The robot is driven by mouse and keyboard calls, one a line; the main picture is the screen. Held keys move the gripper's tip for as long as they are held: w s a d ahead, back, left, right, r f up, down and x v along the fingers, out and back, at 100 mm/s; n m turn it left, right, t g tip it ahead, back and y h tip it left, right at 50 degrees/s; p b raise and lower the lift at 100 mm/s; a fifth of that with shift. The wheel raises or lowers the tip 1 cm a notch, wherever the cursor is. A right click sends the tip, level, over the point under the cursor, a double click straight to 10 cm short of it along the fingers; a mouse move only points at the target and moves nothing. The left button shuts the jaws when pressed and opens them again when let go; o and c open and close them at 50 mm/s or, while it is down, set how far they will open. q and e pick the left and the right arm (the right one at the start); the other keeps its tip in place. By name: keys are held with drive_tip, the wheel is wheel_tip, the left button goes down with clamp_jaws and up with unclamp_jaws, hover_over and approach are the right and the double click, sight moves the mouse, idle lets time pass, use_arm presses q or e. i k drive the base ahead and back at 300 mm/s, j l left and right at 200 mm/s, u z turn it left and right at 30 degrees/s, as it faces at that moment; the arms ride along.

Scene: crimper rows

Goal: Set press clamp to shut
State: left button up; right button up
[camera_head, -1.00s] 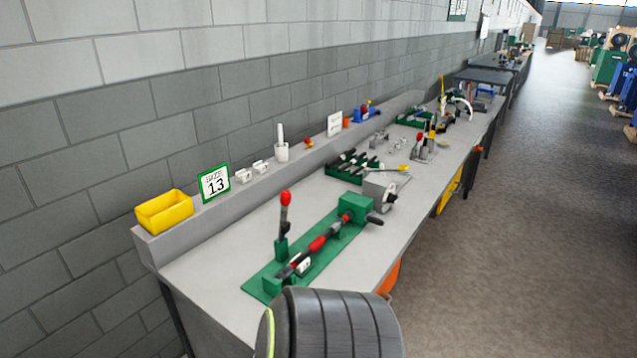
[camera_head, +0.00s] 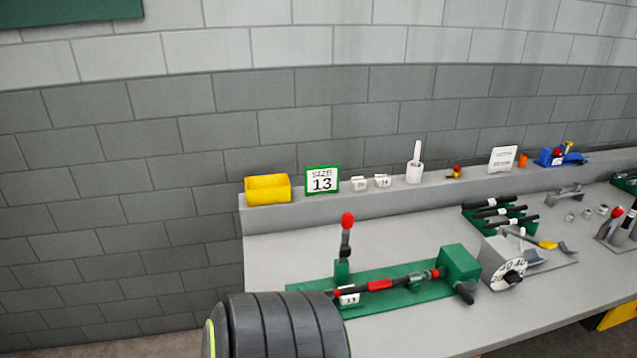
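The press clamp is a green bench fixture with a green base (camera_head: 407,296) near the left end of the grey workbench. Its lever (camera_head: 346,240) has a red knob and stands upright from a green block on the base's left part. A black and red rod-like tool (camera_head: 379,285) lies along the fixture, with a "13" label near its left end and its right end at the green housing (camera_head: 459,264). A dark handle sticks out below the housing. Neither of my grippers shows. A black ribbed part of my own body hides the fixture's front left corner.
A ledge along the bench's back carries a yellow bin (camera_head: 268,190), a "SIZE 13" sign (camera_head: 322,180) and small white pieces. Right of the fixture stand a grey dial box (camera_head: 503,263) and a green rack of black-handled tools (camera_head: 487,223). The bench (camera_head: 283,253) is bare left of the lever.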

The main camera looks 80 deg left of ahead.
sight(348, 220)
drive_tip(key=i+j+u, duration=0.1)
drive_tip(key=u, duration=0.35)
drive_tip(key=i+u, duration=0.3)
drive_tip(key=u, duration=0.2)
drive_tip(key=i+l+u, duration=0.1)
drive_tip(key=u, duration=0.35)
drive_tip(key=i+l+u, duration=0.15)
drive_tip(key=u, duration=0.35)
drive_tip(key=i+u, duration=0.2)
drive_tip(key=u, duration=0.15)
drive_tip(key=i+l+u, duration=0.1)
drive_tip(key=u, duration=0.25)
drive_tip(key=i+l+u, duration=0.2)
drive_tip(key=u, duration=0.15)
drive_tip(key=l, duration=0.25)
